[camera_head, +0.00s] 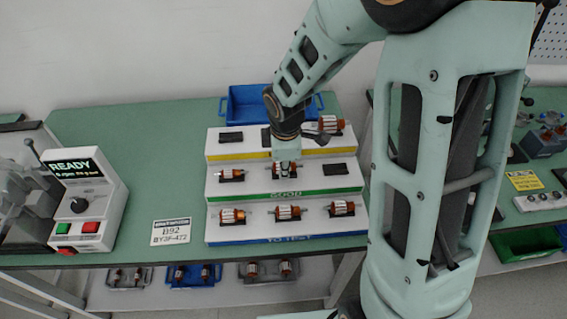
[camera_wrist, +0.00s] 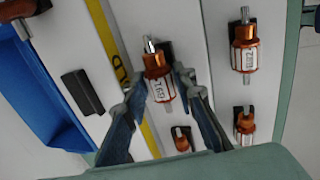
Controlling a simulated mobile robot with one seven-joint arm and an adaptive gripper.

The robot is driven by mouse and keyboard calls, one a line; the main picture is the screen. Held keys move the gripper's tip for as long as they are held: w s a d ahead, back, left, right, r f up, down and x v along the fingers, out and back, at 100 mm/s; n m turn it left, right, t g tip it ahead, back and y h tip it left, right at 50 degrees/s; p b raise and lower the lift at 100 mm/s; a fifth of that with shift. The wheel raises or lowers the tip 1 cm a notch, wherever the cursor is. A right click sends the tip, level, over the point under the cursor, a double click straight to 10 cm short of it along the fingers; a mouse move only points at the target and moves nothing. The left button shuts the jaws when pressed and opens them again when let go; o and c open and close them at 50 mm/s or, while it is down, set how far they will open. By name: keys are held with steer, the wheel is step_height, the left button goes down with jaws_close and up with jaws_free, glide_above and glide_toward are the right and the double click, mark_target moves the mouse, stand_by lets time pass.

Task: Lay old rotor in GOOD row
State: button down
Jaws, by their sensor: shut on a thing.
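My gripper (camera_wrist: 163,90) is shut on a rotor with orange windings and a white label (camera_wrist: 160,88). In the head view my gripper (camera_head: 285,164) points down at the middle place of the green-striped GOOD row (camera_head: 256,186). The held rotor lies lengthwise along that row. A dark cradle shows behind it in the wrist view; whether the rotor rests in it I cannot tell. Another rotor (camera_head: 231,174) lies in the left place of the GOOD row. The right cradle (camera_head: 335,169) there is empty.
The yellow-striped top row has a rotor (camera_head: 328,124) at right and an empty cradle (camera_head: 231,138) at left. The front TO TEST row holds three rotors, including its middle one (camera_head: 288,212). A blue tray (camera_head: 232,105) stands behind; a READY tester (camera_head: 84,205) stands left.

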steer(key=shift+s+f, duration=0.1)
steer(key=shift+f, duration=0.1)
stand_by(0.6)
steer(key=c, duration=1.5)
jaws_free()
steer(key=shift+f, duration=0.1)
steer(key=v, duration=1.2)
